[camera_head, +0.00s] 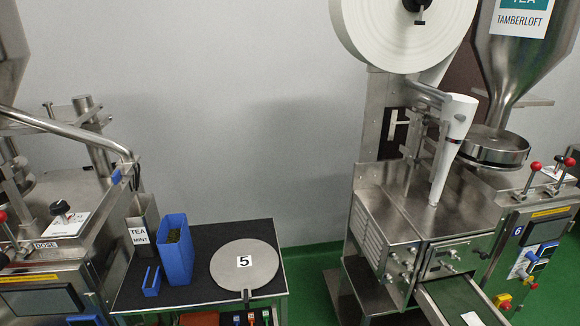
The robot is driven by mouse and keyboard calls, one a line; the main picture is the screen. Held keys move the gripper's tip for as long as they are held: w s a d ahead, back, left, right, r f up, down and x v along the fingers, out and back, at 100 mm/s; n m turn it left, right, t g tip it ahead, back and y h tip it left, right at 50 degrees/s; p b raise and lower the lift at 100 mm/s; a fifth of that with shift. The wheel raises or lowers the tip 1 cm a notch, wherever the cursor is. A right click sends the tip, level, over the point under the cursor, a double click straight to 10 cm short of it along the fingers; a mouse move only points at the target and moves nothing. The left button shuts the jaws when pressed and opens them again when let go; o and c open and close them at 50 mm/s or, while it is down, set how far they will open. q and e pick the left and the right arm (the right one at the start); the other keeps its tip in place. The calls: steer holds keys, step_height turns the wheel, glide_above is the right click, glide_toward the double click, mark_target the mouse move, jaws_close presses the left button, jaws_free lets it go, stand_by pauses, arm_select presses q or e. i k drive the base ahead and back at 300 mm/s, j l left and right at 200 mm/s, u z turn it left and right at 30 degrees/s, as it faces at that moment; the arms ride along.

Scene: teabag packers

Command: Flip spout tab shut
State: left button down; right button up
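A narrow grey container labelled "TEA MINT" (138,237) stands upright at the back left of a black-topped cart. A tall blue open-topped bin (176,255) stands beside it, with dark green matter inside. I cannot make out for certain which part is the spout tab, or whether one is open or shut. Neither of my grippers shows in the head view.
The black cart top (207,232) also bears a small blue holder (151,283) and a round grey disc marked 5 (245,264). Packing machines stand left (60,265) and right (420,225). Green floor (309,285) is clear between cart and right machine.

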mark_target(117, 177)
steer(key=u, duration=1.2)
